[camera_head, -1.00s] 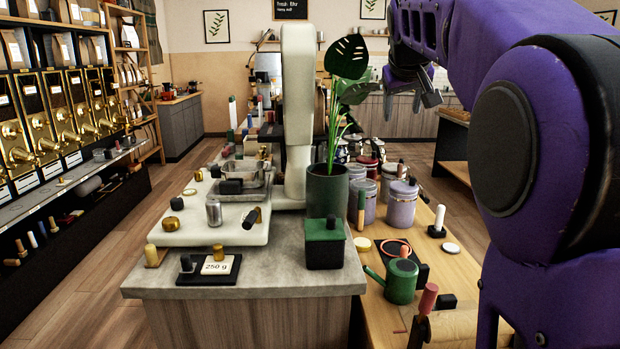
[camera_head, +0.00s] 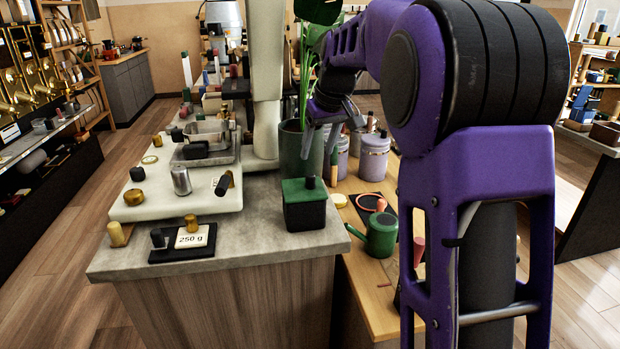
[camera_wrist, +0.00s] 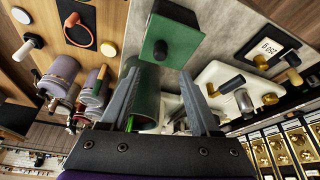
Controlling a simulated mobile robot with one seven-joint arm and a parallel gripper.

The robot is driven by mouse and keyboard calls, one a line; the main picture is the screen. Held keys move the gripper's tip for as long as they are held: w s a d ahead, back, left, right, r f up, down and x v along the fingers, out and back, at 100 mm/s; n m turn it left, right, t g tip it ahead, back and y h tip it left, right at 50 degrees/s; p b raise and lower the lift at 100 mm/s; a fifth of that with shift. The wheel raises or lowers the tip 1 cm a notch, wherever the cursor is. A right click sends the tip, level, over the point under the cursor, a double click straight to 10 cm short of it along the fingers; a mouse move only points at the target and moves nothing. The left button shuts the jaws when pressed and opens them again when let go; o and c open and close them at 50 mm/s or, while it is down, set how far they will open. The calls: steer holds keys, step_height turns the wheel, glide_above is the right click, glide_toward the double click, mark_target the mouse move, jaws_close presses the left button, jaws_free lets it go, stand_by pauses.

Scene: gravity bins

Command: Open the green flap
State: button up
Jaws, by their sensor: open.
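The green flap (camera_head: 299,192) is the lid of a small black box (camera_head: 305,214) near the front right corner of the stone counter. It has a dark knob and looks closed. The flap also shows in the wrist view (camera_wrist: 170,40), beyond my fingertips. My gripper (camera_head: 322,140) is above and behind the box in the head view, beside the plant pot. In the wrist view my gripper (camera_wrist: 165,75) has its two fingers spread apart with nothing held between them. It does not touch the flap.
A dark green plant pot (camera_head: 290,150) stands just behind the box. A green watering can (camera_head: 381,236) and lilac canisters (camera_head: 374,158) stand on the lower wooden table at the right. A 250 g card on a black tray (camera_head: 165,252) lies left of the box.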

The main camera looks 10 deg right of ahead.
mark_target(311, 174)
steer(key=b+x, duration=0.1)
steer(key=x, duration=0.9)
steer(key=shift+w, duration=0.1)
jaws_close()
stand_by(1.1)
